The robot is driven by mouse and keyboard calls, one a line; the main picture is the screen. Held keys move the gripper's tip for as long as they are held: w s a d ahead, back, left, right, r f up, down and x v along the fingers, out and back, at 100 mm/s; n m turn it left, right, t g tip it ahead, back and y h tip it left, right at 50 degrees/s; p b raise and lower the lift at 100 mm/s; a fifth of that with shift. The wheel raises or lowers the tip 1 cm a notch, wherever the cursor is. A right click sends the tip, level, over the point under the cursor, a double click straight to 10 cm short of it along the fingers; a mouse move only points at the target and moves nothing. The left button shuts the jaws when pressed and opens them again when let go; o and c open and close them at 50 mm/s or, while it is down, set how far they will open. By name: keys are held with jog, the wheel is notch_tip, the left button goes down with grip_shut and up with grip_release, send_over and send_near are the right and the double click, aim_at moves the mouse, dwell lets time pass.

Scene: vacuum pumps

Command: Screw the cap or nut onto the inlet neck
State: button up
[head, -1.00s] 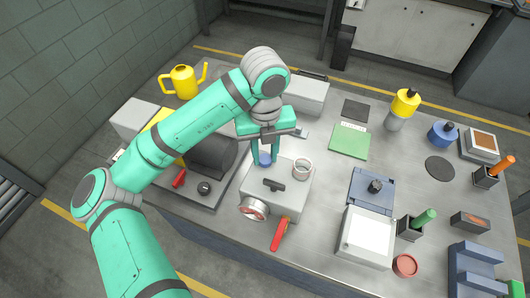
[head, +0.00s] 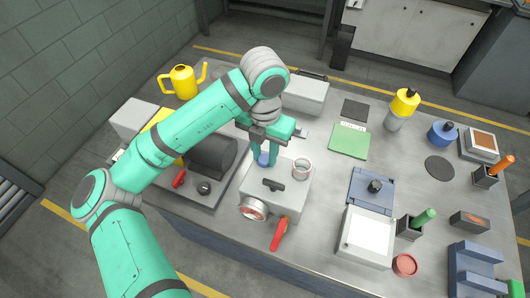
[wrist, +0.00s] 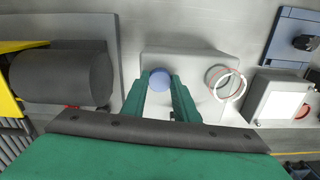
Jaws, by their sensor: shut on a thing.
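A blue round cap (head: 264,160) sits at the top of the grey pump box (head: 285,196), where the inlet neck would be; the neck itself is hidden beneath the cap and fingers. My gripper (head: 264,164) points down and is shut on the cap. In the wrist view the blue cap (wrist: 159,79) lies between the two green fingertips (wrist: 160,84). I cannot tell how far the cap is seated. A clear ring-topped port (head: 302,168) stands on the box to the right of the cap, and it also shows in the wrist view (wrist: 226,83).
A dark motor cylinder (head: 208,155) lies left of the box. A round gauge (head: 254,208) and a red handle (head: 281,233) are on its front. A yellow watering can (head: 183,82) stands behind.

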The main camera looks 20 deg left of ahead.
jog(key=shift+s+a+m, duration=0.1)
jog(key=shift+m, duration=0.85)
jog(key=shift+s+a+m, duration=0.1)
jog(key=shift+m, duration=0.85)
jog(key=o, duration=1.1)
jog(key=shift+c, duration=0.2)
jog(key=shift+o, duration=0.2)
jog(key=shift+w, duration=0.1)
jog(key=shift+d+r, duration=0.1)
jog(key=shift+r, duration=2.4)
